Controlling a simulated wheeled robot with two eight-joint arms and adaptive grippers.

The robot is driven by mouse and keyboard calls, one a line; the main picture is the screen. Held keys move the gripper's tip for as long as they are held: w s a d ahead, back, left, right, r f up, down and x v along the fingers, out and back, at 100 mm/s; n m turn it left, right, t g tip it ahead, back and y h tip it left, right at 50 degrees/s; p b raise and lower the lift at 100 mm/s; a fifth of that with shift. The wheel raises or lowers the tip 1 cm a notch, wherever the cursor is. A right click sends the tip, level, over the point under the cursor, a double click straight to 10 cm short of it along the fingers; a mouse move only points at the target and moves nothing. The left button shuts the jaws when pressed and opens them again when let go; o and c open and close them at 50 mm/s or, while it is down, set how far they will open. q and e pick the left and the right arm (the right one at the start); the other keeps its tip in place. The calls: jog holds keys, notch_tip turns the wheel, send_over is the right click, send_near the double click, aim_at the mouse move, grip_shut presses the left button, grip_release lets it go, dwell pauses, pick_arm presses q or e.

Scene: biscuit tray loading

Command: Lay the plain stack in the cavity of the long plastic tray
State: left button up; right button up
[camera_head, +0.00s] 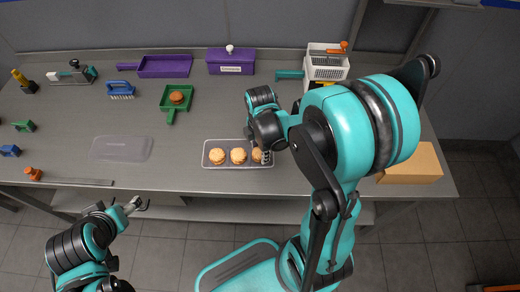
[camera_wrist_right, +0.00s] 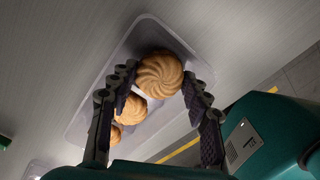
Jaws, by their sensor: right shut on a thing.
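The long plastic tray (camera_head: 228,164) lies on the table in front of me, with round golden biscuit stacks in a row. One stands at its left (camera_head: 217,156) and one in the middle (camera_head: 238,156). My right gripper (camera_head: 264,152) is at the tray's right end, shut on a biscuit stack (camera_wrist_right: 160,76) with a swirled top. In the right wrist view the fingers flank it, over the tray (camera_wrist_right: 126,48); whether it touches the tray floor I cannot tell. My left gripper (camera_head: 137,204) is open and empty off the table's front edge.
A green dustpan (camera_head: 166,104) holds another round biscuit. A clear flat sheet (camera_head: 122,149) lies left of the tray. Purple boxes (camera_head: 231,68) and a white basket (camera_head: 326,70) stand at the back. A cardboard box (camera_head: 418,165) is at the right.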

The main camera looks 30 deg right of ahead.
jog(key=shift+f+b, duration=0.3)
jog(key=shift+f, duration=0.2)
jog(key=o, duration=0.4)
jog(key=shift+r, duration=0.15)
jog(key=shift+r+p, duration=1.85)
jog(key=shift+r, duration=0.3)
jog(key=o, duration=0.6)
jog(key=shift+c, duration=0.2)
